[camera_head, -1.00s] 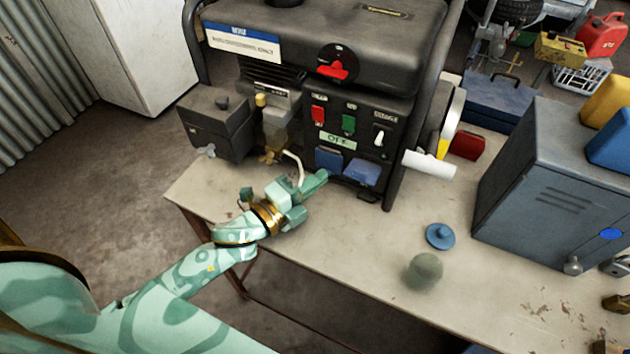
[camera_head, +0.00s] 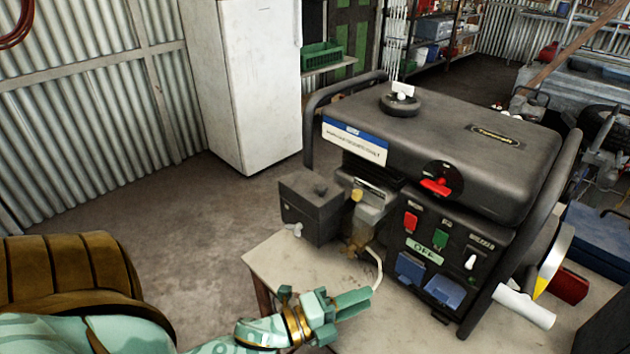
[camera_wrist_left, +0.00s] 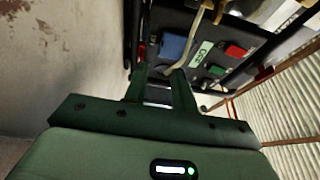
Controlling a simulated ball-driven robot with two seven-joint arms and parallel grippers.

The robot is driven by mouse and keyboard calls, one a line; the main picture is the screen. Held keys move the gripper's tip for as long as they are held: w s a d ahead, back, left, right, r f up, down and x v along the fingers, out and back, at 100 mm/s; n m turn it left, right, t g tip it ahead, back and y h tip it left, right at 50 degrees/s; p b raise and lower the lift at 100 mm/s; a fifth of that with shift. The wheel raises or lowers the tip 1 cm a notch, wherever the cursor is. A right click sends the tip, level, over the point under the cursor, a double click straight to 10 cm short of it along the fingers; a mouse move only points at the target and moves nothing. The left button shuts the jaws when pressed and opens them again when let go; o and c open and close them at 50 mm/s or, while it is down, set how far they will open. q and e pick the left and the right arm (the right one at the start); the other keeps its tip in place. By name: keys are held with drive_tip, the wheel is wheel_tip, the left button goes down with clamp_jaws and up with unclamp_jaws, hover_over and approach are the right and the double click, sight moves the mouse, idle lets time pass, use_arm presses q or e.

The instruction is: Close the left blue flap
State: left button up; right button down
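The left blue flap (camera_head: 410,266) is on the lower front panel of the black generator (camera_head: 440,150), below the OFF label. It looks nearly flush with the panel, though its exact angle is hard to tell. The right blue flap (camera_head: 445,291) beside it tilts outward. My left gripper (camera_head: 360,302) is in front of the panel, left of and below the left flap, apart from it. In the wrist view its two fingers (camera_wrist_left: 160,75) stand apart with nothing held, and the left flap (camera_wrist_left: 172,46) lies beyond the tips. My right gripper is out of view.
A pale curved hose (camera_head: 377,268) hangs close to my left fingertips. A dark box (camera_head: 312,210) sticks out left of the generator. A white pipe (camera_head: 524,306) juts out at right. The worktable (camera_head: 275,262) has bare room at its left corner.

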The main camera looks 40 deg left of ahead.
use_arm(q)
drive_tip(key=v, duration=0.9)
